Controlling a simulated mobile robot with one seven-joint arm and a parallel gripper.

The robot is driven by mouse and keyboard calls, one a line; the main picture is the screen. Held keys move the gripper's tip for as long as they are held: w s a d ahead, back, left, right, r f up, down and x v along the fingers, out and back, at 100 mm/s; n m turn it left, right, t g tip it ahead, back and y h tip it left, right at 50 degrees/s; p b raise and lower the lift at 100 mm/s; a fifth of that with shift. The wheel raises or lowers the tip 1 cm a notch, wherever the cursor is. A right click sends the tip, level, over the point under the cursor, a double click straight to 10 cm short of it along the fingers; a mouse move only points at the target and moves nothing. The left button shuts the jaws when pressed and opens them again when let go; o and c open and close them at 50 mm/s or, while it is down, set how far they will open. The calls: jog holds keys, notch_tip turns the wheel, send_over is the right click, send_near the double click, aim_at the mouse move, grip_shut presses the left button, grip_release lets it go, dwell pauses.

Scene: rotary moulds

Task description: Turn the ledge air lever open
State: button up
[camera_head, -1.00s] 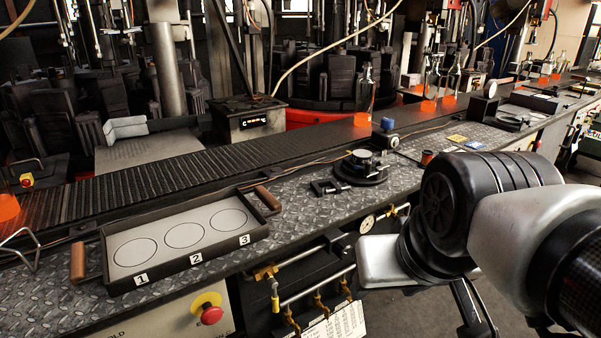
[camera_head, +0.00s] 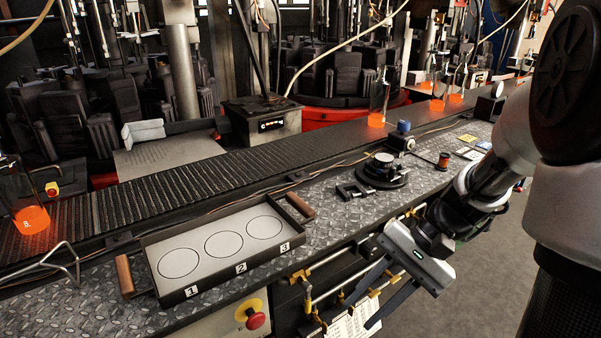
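A yellow lever (camera_head: 307,297) hangs from a brass valve under the front edge of the metal ledge (camera_head: 345,212), below the tray's right end. It appears to point downward; I take it to be the air lever, though no label on it is readable. My gripper (camera_head: 356,314) is to the right of it, in front of the ledge's front face. Its two dark fingers are apart and point down-left. Nothing shows between them except the pipework and white chart behind. The gripper does not appear to touch the lever. My fingers partly hide the brass fittings and chart.
A tray (camera_head: 215,281) with three numbered circles and wooden handles sits on the ledge. A red stop button (camera_head: 256,318) is below it. A black round fixture (camera_head: 383,172) stands further right. Glowing bottles (camera_head: 377,118) stand on the conveyor (camera_head: 175,187). The floor in front is open.

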aim_at(308, 313)
jog(key=w+d+f+m+t+y+p, duration=0.25)
jog(key=f+m+t+y, duration=0.25)
jog(key=f+m, duration=0.25)
jog(key=w+d+f+m+t+y+p, duration=0.2)
jog(key=w+d+f+m+t+y, duration=0.15)
jog(key=f+m, duration=0.4)
jog(key=shift+t+y, duration=0.25)
jog(key=shift+y, duration=0.1)
jog(key=x, duration=1.7)
jog(key=shift+s+a+f, duration=0.1)
jog(key=shift+f, duration=0.1)
grip_shut()
